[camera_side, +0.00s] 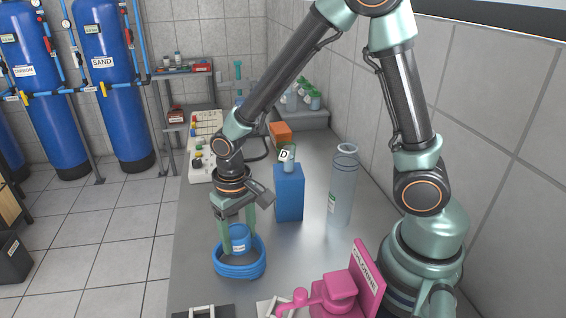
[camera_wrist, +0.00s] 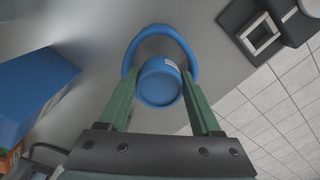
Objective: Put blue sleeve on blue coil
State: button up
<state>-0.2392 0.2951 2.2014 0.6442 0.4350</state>
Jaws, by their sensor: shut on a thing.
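The blue coil (camera_side: 239,266) is a ring of stacked blue hose lying on the grey bench in the side view. It also shows as a blue ring in the wrist view (camera_wrist: 161,32). The blue sleeve (camera_side: 239,240) is a short blue cylinder with a white label, between the fingers of my gripper (camera_side: 238,238). In the wrist view, the green fingers are shut on the sleeve (camera_wrist: 159,84). The sleeve is over the coil's opening, with its lower part hidden behind the coil's front rim or just above it; I cannot tell whether it touches the coil.
A blue box (camera_side: 288,193) with a bottle marked D (camera_side: 288,157) stands behind the coil. A clear cylinder (camera_side: 342,188) stands right of it. A pink chlorine stand (camera_side: 340,292) is at front right. A dark holder (camera_side: 203,312) lies at the front edge.

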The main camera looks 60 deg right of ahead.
aim_at(239, 232)
jog(key=o, duration=1.3)
jog(key=shift+o, duration=0.2)
notch_tip(239, 232, up, 12)
jog(key=s+d+r+n+t, duration=0.2)
jog(key=s+d+r+t, duration=0.2)
jog(key=d, duration=0.4)
notch_tip(239, 232, up, 3)
jog(key=shift+s+f+t, duration=0.1)
jog(key=shift+s+t, duration=0.1)
jog(key=shift+t, duration=0.6)
